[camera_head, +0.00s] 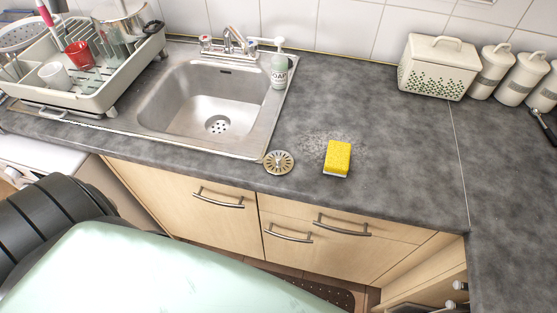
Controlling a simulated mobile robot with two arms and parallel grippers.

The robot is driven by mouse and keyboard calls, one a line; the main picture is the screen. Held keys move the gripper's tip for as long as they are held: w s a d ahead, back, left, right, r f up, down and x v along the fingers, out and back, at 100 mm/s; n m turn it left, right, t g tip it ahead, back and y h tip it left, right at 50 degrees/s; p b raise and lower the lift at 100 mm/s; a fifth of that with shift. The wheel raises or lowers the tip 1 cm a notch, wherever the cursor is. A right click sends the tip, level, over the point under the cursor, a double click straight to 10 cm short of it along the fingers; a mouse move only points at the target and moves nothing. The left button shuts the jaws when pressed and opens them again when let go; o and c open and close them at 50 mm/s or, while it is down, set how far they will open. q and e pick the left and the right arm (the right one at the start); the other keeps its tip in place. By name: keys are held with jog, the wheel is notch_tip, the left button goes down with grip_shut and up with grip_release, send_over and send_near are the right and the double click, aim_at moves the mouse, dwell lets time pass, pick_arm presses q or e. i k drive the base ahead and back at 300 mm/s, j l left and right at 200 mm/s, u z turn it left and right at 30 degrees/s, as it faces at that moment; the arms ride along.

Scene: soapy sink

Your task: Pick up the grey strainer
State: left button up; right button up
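The grey strainer (279,162) is a small round metal disc with radial slots and a knob in the middle. It lies on the dark grey worktop (385,150), close to its front edge and just right of the sink's front right corner. A yellow sponge (338,156) lies to its right, a short gap away. Neither of my grippers is in the head view.
The empty metal sink (180,95) is behind and left of the strainer. A soap bottle (279,68) stands at its back right. A dish rack (90,97) is at left, a bread bin (438,68) at back right. Drawer handles (342,227) stick out below.

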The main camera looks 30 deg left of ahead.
aim_at(276, 162)
jog(key=k+l+u, duration=0.1)
jog(key=u, duration=0.25)
jog(key=k+l+u, duration=0.1)
jog(key=u, duration=0.3)
jog(key=k+u, duration=0.1)
jog(key=u, duration=0.25)
